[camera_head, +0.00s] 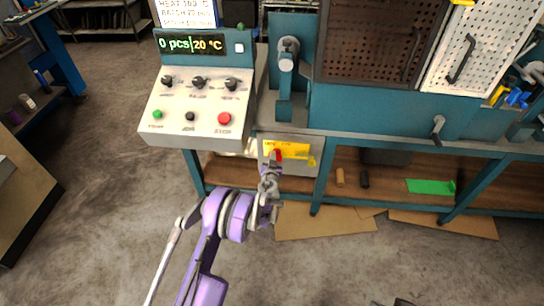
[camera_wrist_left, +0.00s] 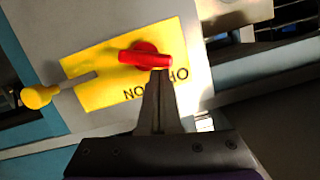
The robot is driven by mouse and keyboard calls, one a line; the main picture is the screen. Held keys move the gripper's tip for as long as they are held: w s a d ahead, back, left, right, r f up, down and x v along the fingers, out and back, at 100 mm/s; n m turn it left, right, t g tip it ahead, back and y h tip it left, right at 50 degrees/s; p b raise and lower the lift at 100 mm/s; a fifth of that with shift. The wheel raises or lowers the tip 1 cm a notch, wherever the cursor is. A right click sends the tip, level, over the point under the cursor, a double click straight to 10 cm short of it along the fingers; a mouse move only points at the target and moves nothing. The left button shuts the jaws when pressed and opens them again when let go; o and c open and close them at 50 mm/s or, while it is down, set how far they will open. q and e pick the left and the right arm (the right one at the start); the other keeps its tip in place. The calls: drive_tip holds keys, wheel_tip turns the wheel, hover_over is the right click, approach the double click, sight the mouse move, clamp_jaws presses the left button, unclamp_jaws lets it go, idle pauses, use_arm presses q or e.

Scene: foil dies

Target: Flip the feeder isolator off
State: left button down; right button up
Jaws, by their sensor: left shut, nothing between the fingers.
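The feeder isolator is a red rotary handle (camera_head: 277,153) on a yellow plate (camera_head: 297,149), on a pale box under the bench. In the left wrist view the red handle (camera_wrist_left: 146,58) lies nearly level across the yellow plate (camera_wrist_left: 97,92). Dark letters on the plate are partly covered by my fingers. My left gripper (camera_head: 271,168) is shut and empty, with its fingertips (camera_wrist_left: 160,73) at the lower right part of the handle. I cannot tell whether they touch it. My right gripper is not in view.
A yellow knob (camera_wrist_left: 38,97) on a rod sticks out beside the plate. Above left is a control panel (camera_head: 196,107) with knobs and buttons. The bench's teal legs (camera_head: 323,178) and lower shelf (camera_head: 390,194) are nearby. Cardboard (camera_head: 325,222) lies on the floor; floor in front is open.

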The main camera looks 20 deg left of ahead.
use_arm(q)
drive_tip(key=shift+a+f+n+p, duration=0.1)
drive_tip(key=shift+a+n+p, duration=0.15)
drive_tip(key=shift+n, duration=0.35)
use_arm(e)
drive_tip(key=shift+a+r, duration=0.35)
use_arm(q)
drive_tip(key=shift+s+f, duration=0.1)
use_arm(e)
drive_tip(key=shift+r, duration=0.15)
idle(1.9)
use_arm(q)
drive_tip(key=s+d+r+p, duration=0.2)
drive_tip(key=s+r, duration=0.4)
drive_tip(key=s, duration=0.3)
drive_tip(key=shift+d+r+p, duration=0.15)
drive_tip(key=shift+d+p, duration=0.15)
drive_tip(key=shift+d, duration=0.5)
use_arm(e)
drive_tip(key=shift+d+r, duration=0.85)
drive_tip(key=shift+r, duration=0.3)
